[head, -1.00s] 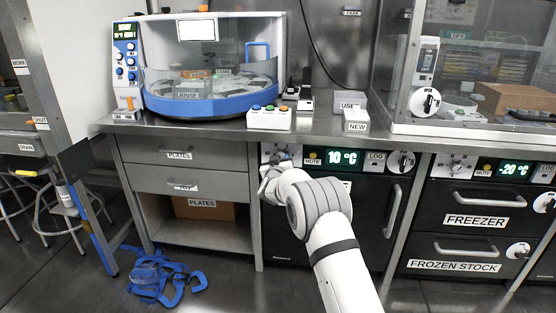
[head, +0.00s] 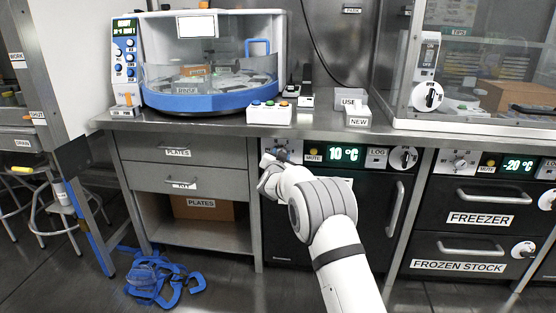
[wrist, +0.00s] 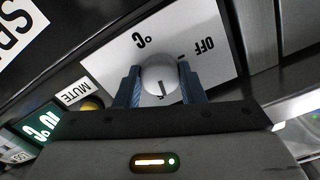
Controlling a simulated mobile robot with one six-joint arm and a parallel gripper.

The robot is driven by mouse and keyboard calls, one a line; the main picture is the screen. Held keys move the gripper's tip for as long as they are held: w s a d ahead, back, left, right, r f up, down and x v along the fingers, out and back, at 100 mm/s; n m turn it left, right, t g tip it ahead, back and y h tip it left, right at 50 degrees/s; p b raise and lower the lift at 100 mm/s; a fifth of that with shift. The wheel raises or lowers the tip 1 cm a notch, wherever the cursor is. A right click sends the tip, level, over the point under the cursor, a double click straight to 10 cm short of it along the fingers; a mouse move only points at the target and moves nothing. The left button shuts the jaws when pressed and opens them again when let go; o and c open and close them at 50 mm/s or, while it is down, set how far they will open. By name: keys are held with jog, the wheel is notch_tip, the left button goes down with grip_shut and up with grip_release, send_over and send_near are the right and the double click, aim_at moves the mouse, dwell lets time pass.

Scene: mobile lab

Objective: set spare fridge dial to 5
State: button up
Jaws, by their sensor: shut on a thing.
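The dial (wrist: 158,76) is a round pale knob with a dark pointer mark, on a white plate (wrist: 205,35) marked "°C" and "OFF". In the wrist view my gripper (wrist: 158,85) has its two blue fingers on either side of the dial, shut on it. The rest of the dial's scale is hidden behind the gripper. In the head view my gripper (head: 268,162) is at the left end of the under-bench fridge's (head: 345,215) control panel and covers most of the dial. The fridge's display (head: 343,154) reads 10 °C.
A yellow MUTE button (wrist: 92,104) sits beside the dial plate. A freezer (head: 470,190) showing -20 °C stands to the right, with its own dial. Drawers (head: 185,165) are on the left. Blue straps (head: 165,283) lie on the floor.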

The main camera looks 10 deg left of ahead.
jog(key=shift+f+m+b, duration=0.15)
jog(key=shift+m+b, duration=0.25)
jog(key=shift+m, duration=0.35)
jog(key=shift+f+m+b, duration=0.15)
jog(key=shift+m+b, duration=0.25)
jog(key=shift+m, duration=0.35)
jog(key=o, duration=0.8)
jog(key=shift+r, duration=0.1)
jog(key=shift+o, duration=0.9)
jog(key=shift+r, duration=0.1)
jog(key=s+p, duration=0.1)
jog(key=s, duration=0.7)
jog(key=shift+a+p, duration=0.15)
jog(key=shift+p, duration=0.25)
